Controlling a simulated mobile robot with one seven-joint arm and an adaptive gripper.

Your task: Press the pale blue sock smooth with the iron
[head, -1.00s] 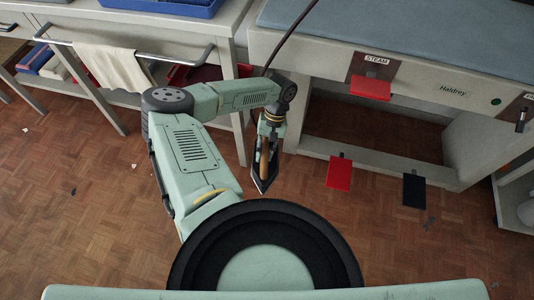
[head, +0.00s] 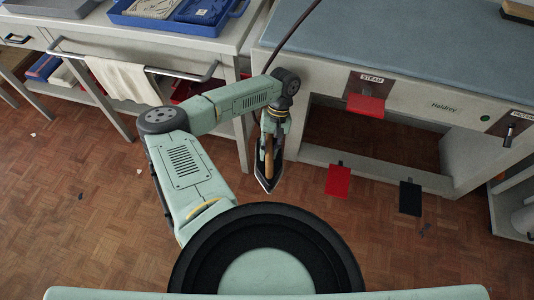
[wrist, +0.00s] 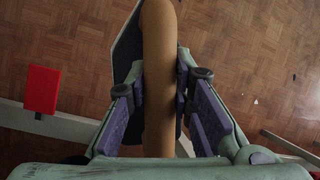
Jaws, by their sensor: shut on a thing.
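My gripper (head: 272,128) hangs over the floor in front of the ironing table, between my arm's elbow and the red pedal. It is shut on the iron's brown handle (wrist: 159,80), which runs between the two purple finger pads in the wrist view. The iron (head: 267,173) hangs nose down in the head view, its dark pointed sole facing sideways, clear of the table. The blue-grey padded ironing top (head: 400,50) is behind and to the right. No pale blue sock shows in any view.
A red pedal (head: 338,181) and a black pedal (head: 411,198) sit low. At left a bench carries a blue tray (head: 225,30); a cream cloth (head: 125,80) hangs on its rail. A dark cord (head: 295,32) rises above my wrist.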

